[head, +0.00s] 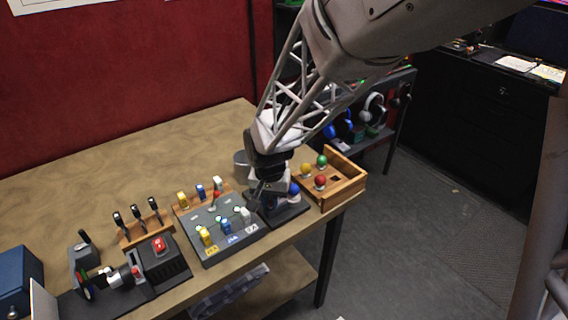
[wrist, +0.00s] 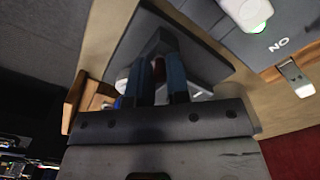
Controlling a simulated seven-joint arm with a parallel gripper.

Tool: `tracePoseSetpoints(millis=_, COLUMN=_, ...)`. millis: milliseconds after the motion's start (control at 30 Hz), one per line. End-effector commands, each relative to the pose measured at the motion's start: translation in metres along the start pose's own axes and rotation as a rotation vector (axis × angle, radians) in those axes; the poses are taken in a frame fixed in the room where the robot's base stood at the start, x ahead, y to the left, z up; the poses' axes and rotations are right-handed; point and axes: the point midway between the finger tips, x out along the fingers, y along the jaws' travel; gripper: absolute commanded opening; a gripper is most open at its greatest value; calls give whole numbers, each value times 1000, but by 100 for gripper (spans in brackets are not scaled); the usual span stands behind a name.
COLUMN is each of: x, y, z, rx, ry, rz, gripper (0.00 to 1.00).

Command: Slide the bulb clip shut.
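The black stand (head: 290,216) with the blue bulb (head: 294,188) is at the table's right front. The bulb stands at its right side, next to my gripper. My gripper (head: 262,207) points down over the stand's left part. In the wrist view, the stand's dark plate (wrist: 205,58) lies under my blue-grey fingers (wrist: 158,72). The fingers are apart, with something dark red and grey between or beyond them. I cannot tell whether they hold it. The bulb clip is not clearly visible; my gripper hides much of the stand.
A wooden box (head: 349,188) with red, yellow and green bulbs stands just right of the stand. Levers and a red button (head: 159,244) are farther left. The table's back is mostly clear.

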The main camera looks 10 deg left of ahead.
Motion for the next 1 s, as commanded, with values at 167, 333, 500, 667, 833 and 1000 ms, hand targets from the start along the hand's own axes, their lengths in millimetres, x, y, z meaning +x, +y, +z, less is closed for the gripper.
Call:
tracePoseSetpoints(millis=167, x=0, y=0, z=0, rx=0, ry=0, rz=0, gripper=0)
tracePoseSetpoints(millis=333, x=0, y=0, z=0, rx=0, ry=0, rz=0, gripper=0)
tracePoseSetpoints(millis=500, x=0, y=6, z=-6, rx=2, ry=0, rz=0, gripper=0)
tracePoseSetpoints(millis=667, x=0, y=14, z=-14, rx=1, ry=0, rz=0, gripper=0)
tracePoseSetpoints(millis=833, x=0, y=15, z=-15, rx=0, ry=1, rz=0, gripper=0)
tracePoseSetpoints(millis=1000, x=0, y=15, z=-15, rx=1, ry=1, rz=0, gripper=17)
